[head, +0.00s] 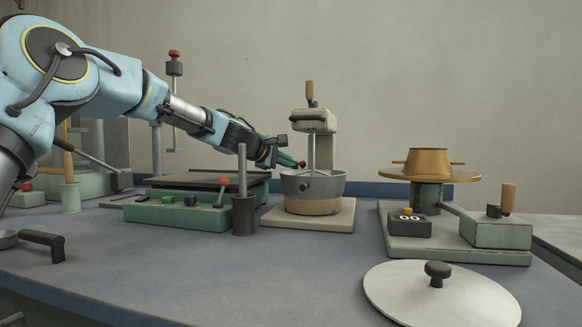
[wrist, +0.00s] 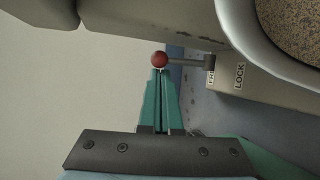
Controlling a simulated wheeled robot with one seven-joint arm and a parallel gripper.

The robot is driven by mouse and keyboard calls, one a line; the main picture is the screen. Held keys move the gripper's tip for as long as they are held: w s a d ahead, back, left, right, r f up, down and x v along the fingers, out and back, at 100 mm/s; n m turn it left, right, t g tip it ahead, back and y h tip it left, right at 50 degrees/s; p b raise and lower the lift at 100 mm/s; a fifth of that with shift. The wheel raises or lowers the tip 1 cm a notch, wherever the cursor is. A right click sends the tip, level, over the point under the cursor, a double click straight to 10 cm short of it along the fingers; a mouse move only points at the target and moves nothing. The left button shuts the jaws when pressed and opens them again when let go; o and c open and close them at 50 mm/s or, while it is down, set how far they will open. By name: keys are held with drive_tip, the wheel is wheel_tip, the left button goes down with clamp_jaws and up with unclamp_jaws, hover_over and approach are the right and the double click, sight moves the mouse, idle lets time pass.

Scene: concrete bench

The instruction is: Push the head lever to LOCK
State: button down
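The head lever has a red ball knob (wrist: 160,59) on a short grey rod in the wrist view. The rod runs right to the stand, beside a partly hidden label starting "FR"; the LOCK label (wrist: 240,76) is farther right. In the head view, the knob (head: 302,164) shows as a small red spot beside the mixer stand (head: 326,150). My gripper (wrist: 158,73) has teal fingers drawn together, with nothing between them. Its tips are right at the knob; I cannot tell whether they touch it. In the head view, my gripper (head: 297,163) reaches in from the left, behind the bowl.
The mixer's grey bowl (head: 325,188) sits under the head (head: 313,121). A green base with levers (head: 175,212) and a dark post (head: 243,215) stand left. A brass-pan device (head: 428,162) stands right. A round lid (head: 440,297) lies in front.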

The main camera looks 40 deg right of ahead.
drive_tip(key=shift+s+a+h+b, duration=0.25)
drive_tip(key=shift+h+b, duration=0.25)
drive_tip(key=shift+b, duration=1.55)
idle(0.4)
drive_tip(key=shift+s+a+f+b, duration=0.1)
drive_tip(key=shift+s+a+b, duration=0.35)
drive_tip(key=shift+b, duration=1.5)
idle(1.4)
drive_tip(key=shift+w+a, duration=0.15)
